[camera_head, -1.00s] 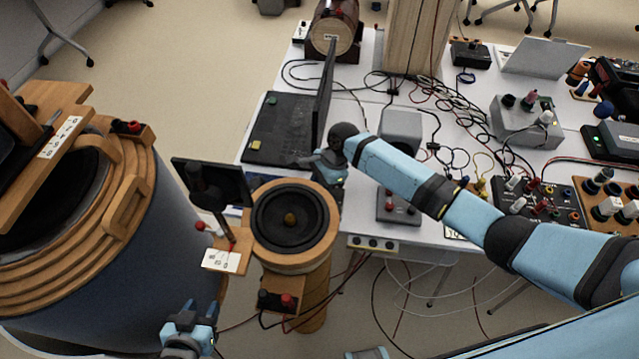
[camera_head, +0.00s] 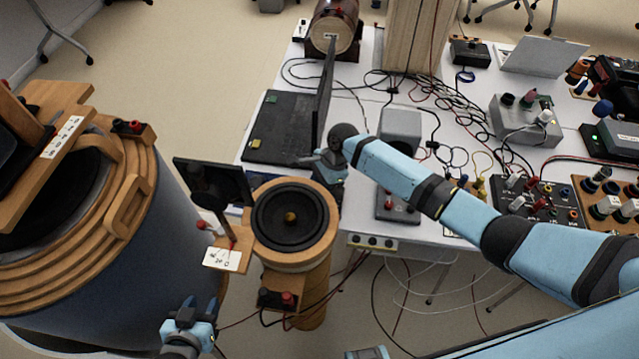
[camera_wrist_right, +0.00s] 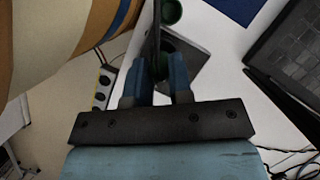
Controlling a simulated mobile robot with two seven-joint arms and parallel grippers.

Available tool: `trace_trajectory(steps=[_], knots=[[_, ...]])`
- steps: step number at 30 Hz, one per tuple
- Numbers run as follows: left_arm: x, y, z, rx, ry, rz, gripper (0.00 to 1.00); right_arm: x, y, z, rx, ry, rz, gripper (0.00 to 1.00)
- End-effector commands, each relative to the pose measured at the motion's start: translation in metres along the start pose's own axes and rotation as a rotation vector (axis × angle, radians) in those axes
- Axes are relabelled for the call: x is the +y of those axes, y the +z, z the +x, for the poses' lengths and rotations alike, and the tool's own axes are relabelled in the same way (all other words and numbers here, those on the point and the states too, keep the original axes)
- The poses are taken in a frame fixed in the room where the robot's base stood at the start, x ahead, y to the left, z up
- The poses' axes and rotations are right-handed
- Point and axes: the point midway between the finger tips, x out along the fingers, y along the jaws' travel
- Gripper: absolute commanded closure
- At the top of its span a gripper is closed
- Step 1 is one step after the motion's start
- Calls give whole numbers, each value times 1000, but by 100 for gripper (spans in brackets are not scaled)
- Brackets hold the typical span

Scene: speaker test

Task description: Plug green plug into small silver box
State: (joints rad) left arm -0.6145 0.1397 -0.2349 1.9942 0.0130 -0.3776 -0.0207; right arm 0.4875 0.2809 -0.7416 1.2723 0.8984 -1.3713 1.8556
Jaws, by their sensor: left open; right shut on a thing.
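A green plug (camera_wrist_right: 160,66) sits between the fingers of my right gripper (camera_wrist_right: 157,80) in the right wrist view. The gripper is shut on it. A dark strip runs up in front of it and hides part of it. Beyond it is a grey surface with a round green part (camera_wrist_right: 170,12) at the top. In the head view my right gripper (camera_head: 322,166) is by the laptop's right edge; its plug cannot be made out. A small silver-grey box (camera_head: 398,206) with coloured knobs lies right of it, partly behind my arm. My left gripper (camera_head: 190,312) is open and empty, low on the left.
A larger grey box (camera_head: 527,122) with plugs stands at the right. Loose cables (camera_head: 440,92) cross the white table. A large drum-like cabinet (camera_head: 100,290) fills the left.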

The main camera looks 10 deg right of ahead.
Motion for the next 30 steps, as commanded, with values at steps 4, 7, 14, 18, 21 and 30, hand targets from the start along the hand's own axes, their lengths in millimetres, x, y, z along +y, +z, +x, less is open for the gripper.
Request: trace_trajectory(steps=[4, 7, 14, 18, 21, 30], knots=[[0, 1, 1, 0, 0, 0, 57, 0, -1, 3, 0, 0, 0, 100], [0, 1, 1, 0, 0, 0, 57, 0, -2, 5, 0, 0, 0, 100], [0, 2, 2, 0, 0, 0, 57, 0, -4, 9, 0, 0, 0, 100], [0, 3, 2, 0, 0, 0, 57, 0, -5, 12, 0, 0, 0, 100], [0, 4, 2, 0, 0, 0, 57, 0, -5, 14, 0, 0, 0, 100], [0, 5, 3, 0, 0, 0, 57, 0, -8, 19, 0, 0, 1, 100]])
